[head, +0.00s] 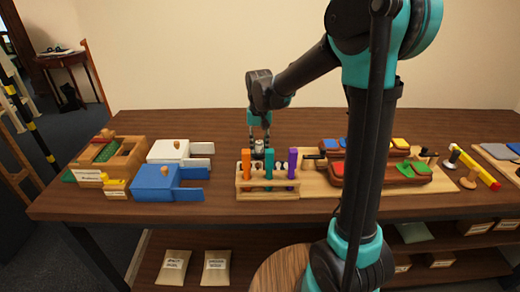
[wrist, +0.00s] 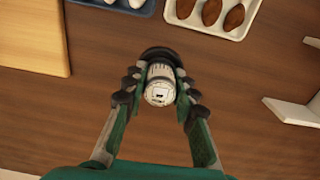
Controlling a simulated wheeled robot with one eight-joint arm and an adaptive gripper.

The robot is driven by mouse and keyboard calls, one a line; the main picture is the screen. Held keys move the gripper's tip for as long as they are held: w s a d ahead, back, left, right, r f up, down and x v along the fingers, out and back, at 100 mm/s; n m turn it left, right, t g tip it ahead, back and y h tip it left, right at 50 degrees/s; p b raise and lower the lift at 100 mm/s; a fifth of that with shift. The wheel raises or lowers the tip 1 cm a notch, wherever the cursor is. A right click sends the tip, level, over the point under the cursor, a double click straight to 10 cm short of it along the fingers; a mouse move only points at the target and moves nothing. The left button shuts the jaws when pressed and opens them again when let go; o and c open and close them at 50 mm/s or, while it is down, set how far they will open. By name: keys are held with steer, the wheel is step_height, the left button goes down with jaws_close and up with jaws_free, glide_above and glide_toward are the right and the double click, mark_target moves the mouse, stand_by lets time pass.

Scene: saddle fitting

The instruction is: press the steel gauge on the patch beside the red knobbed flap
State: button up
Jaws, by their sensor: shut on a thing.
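My gripper (head: 260,142) hangs above the back of a wooden rack (head: 262,194) in the head view. It is shut on a steel gauge (head: 259,150), a short grey cylinder. In the wrist view the gauge (wrist: 159,85) sits between the two fingers (wrist: 159,95), its pale round end facing the camera. A dark round shape shows behind it. A red flap (head: 337,168) shows on a brown padded block right of the rack, partly behind my arm. Its knob and the patch beside it cannot be made out clearly.
The rack holds orange, teal and purple upright pieces. Right of it, a wooden board (head: 312,184) bears brown blocks with blue, yellow and green flaps (head: 420,167). Blue (head: 165,184) and white (head: 178,153) boxes stand left. In the wrist view, a tray of brown pieces (wrist: 235,29) lies at the top.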

mark_target(259, 142)
steer(key=shift+r, duration=2.5)
steer(key=shift+a, duration=0.1)
